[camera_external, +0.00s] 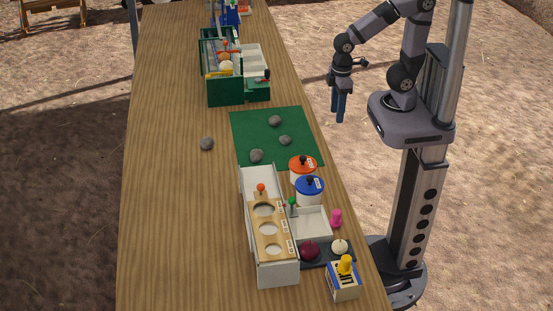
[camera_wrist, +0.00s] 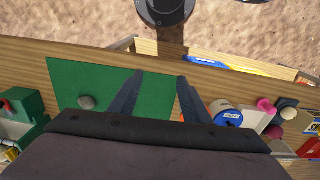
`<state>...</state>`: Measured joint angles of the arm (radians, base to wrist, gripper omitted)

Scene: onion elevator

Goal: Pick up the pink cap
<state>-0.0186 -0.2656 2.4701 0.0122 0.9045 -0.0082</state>
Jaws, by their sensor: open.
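The small pink cap (camera_external: 336,217) stands near the right edge of the table in the external view, by the corner of a shallow white tray. It also shows at the right of the wrist view as a pink piece (camera_wrist: 266,106). My gripper (camera_external: 340,107) is open and empty, pointing down beyond the table's right edge in the external view, well apart from the cap. In the wrist view its two dark fingers (camera_wrist: 160,92) stand apart over the green mat, with nothing between them.
A blue-lidded pot (camera_external: 309,190) and an orange-lidded pot (camera_external: 303,169) stand near the cap. A dark tray holds a red onion (camera_external: 310,251) and a white onion (camera_external: 340,246). A yellow-topped box (camera_external: 344,280) stands in front. The green mat (camera_external: 250,125) bears several grey stones.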

